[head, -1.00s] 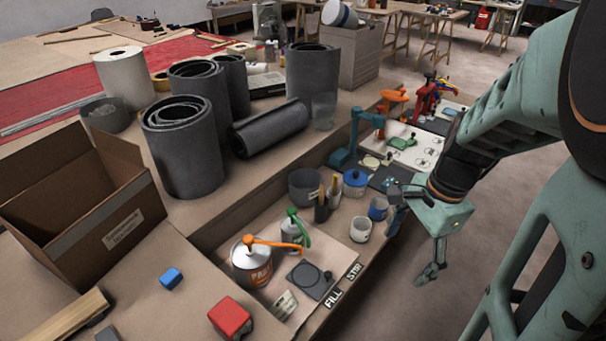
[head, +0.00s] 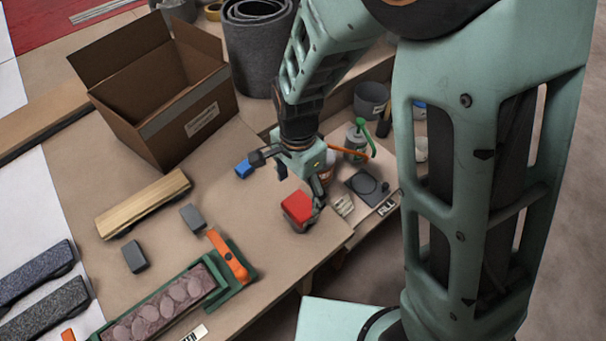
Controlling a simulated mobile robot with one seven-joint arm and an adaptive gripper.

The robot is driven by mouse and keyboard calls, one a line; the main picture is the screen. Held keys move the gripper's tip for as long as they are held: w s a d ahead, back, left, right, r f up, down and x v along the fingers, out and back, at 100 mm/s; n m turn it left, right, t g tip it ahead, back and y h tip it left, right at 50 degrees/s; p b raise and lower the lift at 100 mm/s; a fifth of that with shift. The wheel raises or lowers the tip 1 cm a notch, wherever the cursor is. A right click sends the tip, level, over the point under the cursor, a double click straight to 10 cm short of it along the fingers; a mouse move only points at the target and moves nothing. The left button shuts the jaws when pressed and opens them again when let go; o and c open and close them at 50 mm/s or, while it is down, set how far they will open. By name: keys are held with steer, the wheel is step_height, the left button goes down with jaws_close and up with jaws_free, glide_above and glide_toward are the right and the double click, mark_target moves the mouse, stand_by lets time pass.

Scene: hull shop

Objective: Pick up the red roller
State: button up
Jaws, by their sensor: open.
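A red block-shaped thing (head: 296,207) lies on the workbench near its front edge. It is the only clearly red small object on the bench, and I cannot make out a roller shape in it. My gripper (head: 288,182) is open and empty, its fingers spread wide. It hangs just behind and above the red thing in the picture. One finger points left near a blue block (head: 243,169). The other hangs down by the red thing's right edge; I cannot tell whether they touch.
An open cardboard box (head: 160,110) stands behind left. Grey blocks (head: 134,257), a wooden piece (head: 143,204) and a green tray with an orange handle (head: 228,258) lie left. A can with a green lever (head: 357,138) and a dark plate (head: 366,186) are right on a lower shelf.

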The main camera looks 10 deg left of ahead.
mark_target(300, 205)
steer(key=shift+d+f, duration=0.1)
steer(key=shift+f, duration=3.65)
steer(key=shift+c, duration=0.6)
steer(key=c, duration=1.7)
steer(key=shift+o, duration=0.2)
steer(key=shift+r, duration=0.1)
